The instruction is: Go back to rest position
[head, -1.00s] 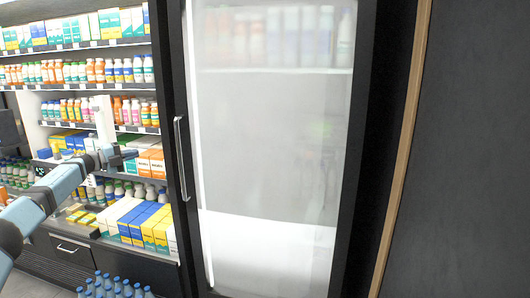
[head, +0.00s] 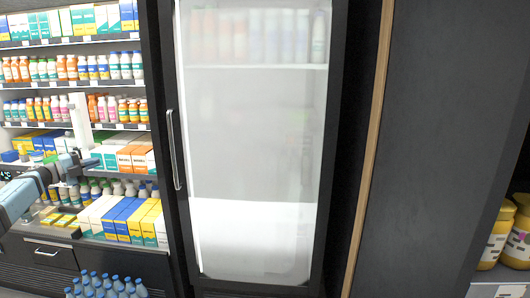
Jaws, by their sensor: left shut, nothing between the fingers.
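My left gripper (head: 90,162) is in the left part of the head view, at the end of my blue and grey arm. It is shut and empty, in front of the stocked shelves and to the left of the fridge. It looks apart from the fridge handle. My right gripper is not in view.
A tall fridge (head: 338,120) with a shut, frosted glass door and a vertical handle (head: 174,150) stands in the middle. Shelves of bottles and boxes (head: 130,222) fill the left. Blue-capped bottles (head: 105,287) stand low in front. A dark panel (head: 425,120) and yellow jars (head: 518,245) are at right.

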